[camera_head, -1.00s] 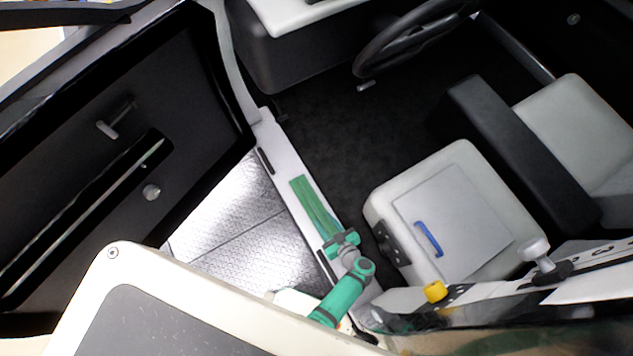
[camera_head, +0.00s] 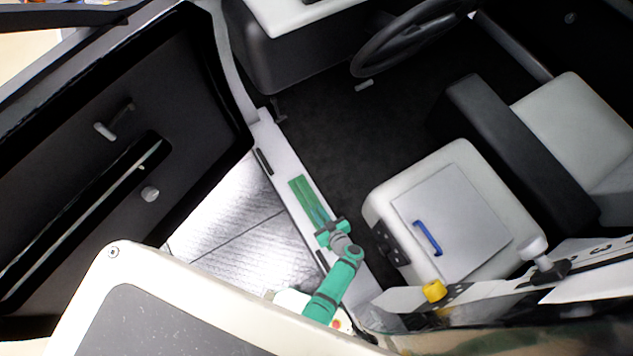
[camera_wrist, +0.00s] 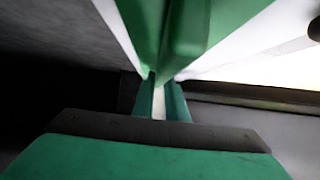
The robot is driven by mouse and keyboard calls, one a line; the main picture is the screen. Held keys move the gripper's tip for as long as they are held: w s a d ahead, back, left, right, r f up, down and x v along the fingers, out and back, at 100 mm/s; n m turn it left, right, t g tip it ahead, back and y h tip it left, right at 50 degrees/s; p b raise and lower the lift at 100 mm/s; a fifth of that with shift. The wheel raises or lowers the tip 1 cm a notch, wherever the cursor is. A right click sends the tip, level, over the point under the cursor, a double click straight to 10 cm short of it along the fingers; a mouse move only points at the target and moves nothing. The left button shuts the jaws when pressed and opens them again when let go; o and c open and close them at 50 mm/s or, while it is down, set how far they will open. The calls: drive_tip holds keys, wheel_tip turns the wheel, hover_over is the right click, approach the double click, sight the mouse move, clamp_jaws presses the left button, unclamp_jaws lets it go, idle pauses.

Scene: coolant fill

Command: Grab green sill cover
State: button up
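The green sill cover (camera_head: 309,199) is a long narrow strip lying along the white door sill. In the wrist view the green sill cover (camera_wrist: 185,25) fills the top middle, with a raised rib along it. My gripper (camera_head: 324,226) is over the cover's near end. In the wrist view my gripper's two fingers (camera_wrist: 160,88) are a little apart, with a white strip showing between them. Their tips are by the near end of the rib. Whether they touch it is hidden.
The open black door (camera_head: 130,150) stands left of the sill. The pale seat base (camera_head: 455,215) with a blue handle (camera_head: 428,238) is to the right. The dark cab floor (camera_head: 340,130) between is clear. The steering wheel (camera_head: 405,45) is at the top.

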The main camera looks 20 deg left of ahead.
drive_tip(key=shift+s+a, duration=0.1)
drive_tip(key=shift+a, duration=0.1)
clamp_jaws()
drive_tip(key=shift+d, duration=0.1)
drive_tip(key=shift+r, duration=0.75)
drive_tip(key=s+a+r, duration=0.2)
drive_tip(key=s+r, duration=0.9)
drive_tip(key=s, duration=0.3)
drive_tip(key=shift+r, duration=0.25)
